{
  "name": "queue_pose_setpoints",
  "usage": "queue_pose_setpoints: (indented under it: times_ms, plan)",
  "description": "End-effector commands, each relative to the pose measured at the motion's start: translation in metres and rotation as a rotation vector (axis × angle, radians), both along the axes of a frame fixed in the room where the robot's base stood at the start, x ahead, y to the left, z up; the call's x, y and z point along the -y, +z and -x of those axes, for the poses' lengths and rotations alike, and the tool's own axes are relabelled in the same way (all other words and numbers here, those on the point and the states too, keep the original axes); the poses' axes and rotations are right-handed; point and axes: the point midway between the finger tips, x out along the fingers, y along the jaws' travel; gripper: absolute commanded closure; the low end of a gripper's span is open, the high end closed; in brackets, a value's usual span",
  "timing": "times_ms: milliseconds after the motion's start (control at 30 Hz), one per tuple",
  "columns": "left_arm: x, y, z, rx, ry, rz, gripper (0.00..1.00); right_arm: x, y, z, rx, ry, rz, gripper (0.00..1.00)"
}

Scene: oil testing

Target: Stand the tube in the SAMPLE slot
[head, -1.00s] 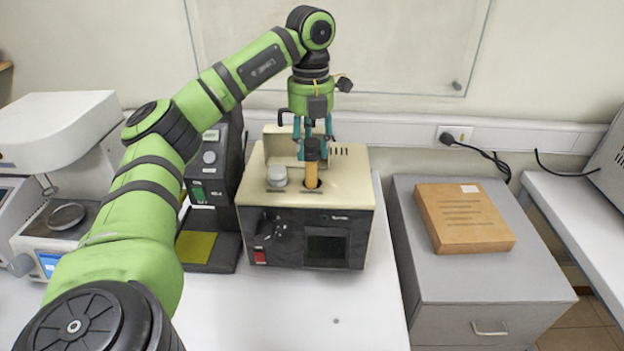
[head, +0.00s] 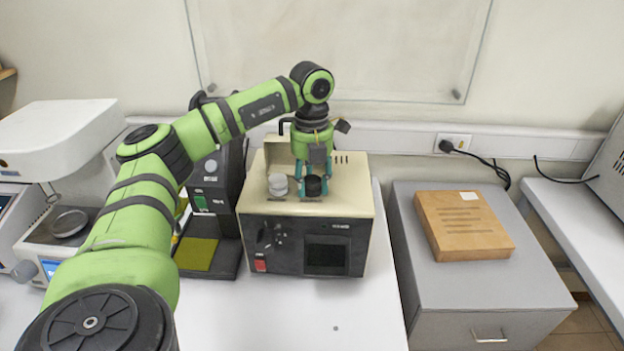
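The tube (head: 313,186) sits sunk in a slot on the top of the beige tester (head: 350,205). Only its black cap shows, and it looks upright. The amber body is hidden in the tester. My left gripper (head: 313,184) points down from above with its teal fingers on either side of the cap, and it appears shut on the tube. A round whitish-grey cap (head: 278,184) stands on the tester just left of the tube. My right gripper is not in view. I cannot read any slot label.
A dark instrument with a yellow plate (head: 197,254) stands left of the tester, and a white balance (head: 60,140) farther left. A grey cabinet (head: 490,290) with a brown box (head: 463,224) is on the right. The white bench (head: 300,315) in front is clear.

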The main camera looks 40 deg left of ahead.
Motion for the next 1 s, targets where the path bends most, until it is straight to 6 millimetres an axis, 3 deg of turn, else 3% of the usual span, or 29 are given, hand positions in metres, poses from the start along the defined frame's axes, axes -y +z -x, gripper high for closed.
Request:
queue_pose_setpoints:
  times_ms: [300, 467, 700, 800, 1000]
  plan:
    - [0.000, 0.001, 0.000, 0.000, -0.001, 0.000, 0.51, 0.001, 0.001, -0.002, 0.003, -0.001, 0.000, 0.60]
    - [0.001, 0.012, -0.001, 0.004, -0.001, 0.001, 0.51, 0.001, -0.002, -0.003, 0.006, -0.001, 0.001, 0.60]
    - [0.001, 0.062, -0.002, 0.006, -0.001, 0.002, 0.51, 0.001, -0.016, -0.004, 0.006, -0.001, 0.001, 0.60]
    - [0.000, 0.088, -0.001, 0.004, 0.000, 0.001, 0.51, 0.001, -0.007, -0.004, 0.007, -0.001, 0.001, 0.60]
    - [-0.001, 0.116, -0.001, 0.002, -0.001, -0.001, 0.51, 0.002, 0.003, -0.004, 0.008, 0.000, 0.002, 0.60]
